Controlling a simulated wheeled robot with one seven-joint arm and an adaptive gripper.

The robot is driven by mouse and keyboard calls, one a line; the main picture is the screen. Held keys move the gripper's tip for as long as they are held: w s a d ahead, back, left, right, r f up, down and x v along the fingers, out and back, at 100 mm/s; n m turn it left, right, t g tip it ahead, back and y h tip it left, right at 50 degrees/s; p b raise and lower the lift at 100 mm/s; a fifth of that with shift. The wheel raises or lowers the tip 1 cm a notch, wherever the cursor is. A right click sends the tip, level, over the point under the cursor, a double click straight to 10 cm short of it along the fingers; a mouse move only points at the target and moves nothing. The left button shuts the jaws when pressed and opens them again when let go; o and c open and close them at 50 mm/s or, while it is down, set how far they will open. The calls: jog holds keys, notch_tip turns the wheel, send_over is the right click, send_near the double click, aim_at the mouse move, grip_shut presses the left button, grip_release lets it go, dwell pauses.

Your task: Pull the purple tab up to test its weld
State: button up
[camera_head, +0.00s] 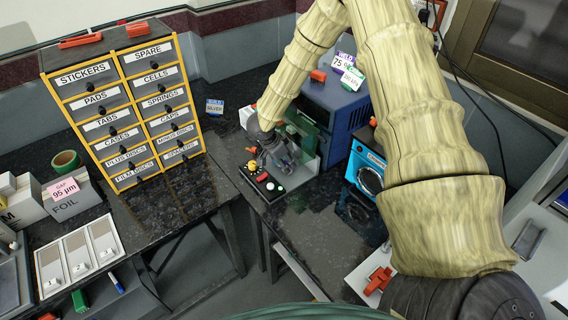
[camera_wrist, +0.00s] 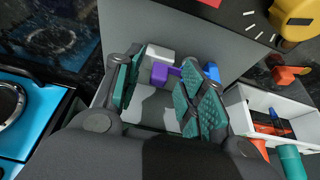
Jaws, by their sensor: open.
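The purple tab (camera_wrist: 160,73) shows in the wrist view as a small purple piece between my fingers, beside a white block (camera_wrist: 158,53) on a grey surface. A small blue piece (camera_wrist: 211,71) lies to its right, partly behind my right finger. My gripper (camera_wrist: 165,84) is open, its green-padded fingers on either side of the tab. I cannot tell whether they touch it. In the head view my gripper (camera_head: 277,152) is down at the small bench machine with a green clear panel (camera_head: 302,127), and the tab is hidden there.
A black control panel (camera_head: 262,183) with coloured buttons sits just in front of my gripper. A blue box (camera_head: 336,108) stands behind, and a cyan device (camera_head: 366,168) to the right. The yellow drawer cabinet (camera_head: 122,104) stands left. A white tray (camera_wrist: 259,101) holds tools.

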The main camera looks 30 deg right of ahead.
jog(key=shift+r, duration=0.1)
jog(key=v, duration=1.1)
jog(key=shift+a+r, duration=0.25)
jog(key=shift+r, duration=0.1)
jog(key=shift+w+r, duration=0.1)
